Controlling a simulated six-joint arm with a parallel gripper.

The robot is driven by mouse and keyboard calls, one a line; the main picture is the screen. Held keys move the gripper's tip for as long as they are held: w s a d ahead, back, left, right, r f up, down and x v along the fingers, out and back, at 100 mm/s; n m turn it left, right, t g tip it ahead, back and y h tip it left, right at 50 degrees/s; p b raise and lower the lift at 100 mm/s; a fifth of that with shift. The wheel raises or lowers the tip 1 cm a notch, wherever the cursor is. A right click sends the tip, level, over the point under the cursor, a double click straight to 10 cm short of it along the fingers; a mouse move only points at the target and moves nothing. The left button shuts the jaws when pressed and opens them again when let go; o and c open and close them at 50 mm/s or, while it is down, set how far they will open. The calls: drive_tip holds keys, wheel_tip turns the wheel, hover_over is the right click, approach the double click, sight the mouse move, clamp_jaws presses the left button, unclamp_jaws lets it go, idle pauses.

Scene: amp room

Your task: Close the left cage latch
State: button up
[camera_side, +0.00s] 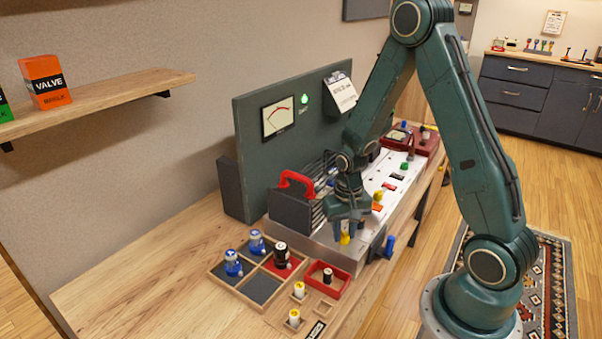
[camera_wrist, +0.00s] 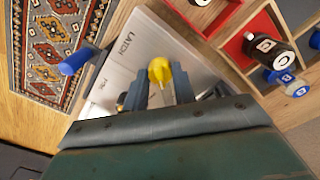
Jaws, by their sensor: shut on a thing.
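The yellow latch knob (camera_wrist: 159,70) stands on the white panel marked LATCH (camera_wrist: 128,45), between the two fingers of my gripper (camera_wrist: 160,92). In the side view the knob (camera_side: 345,239) shows just below my gripper (camera_side: 347,226). My gripper points down at the front end of the chassis and is shut on the knob. The fingers and palm hide the knob's lower part. The dark slatted cage (camera_side: 291,211) with a red handle (camera_side: 297,180) is just left of my gripper. I cannot tell how far the latch is turned.
A blue lever (camera_side: 389,246) sticks out at the chassis edge and also shows in the wrist view (camera_wrist: 80,60). A divided wooden tray (camera_side: 236,290) with blue and black tubes stands in front. A red bin (camera_side: 340,287) is close by. The left tabletop is clear.

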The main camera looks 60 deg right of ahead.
sight(344, 233)
drive_tip(key=n, duration=0.3)
drive_tip(key=shift+n, duration=0.3)
drive_tip(key=n, duration=0.4)
idle(0.4)
drive_tip(key=o, duration=1)
wheel_tip(344, 233, up, 14)
idle(0.4)
idle(0.3)
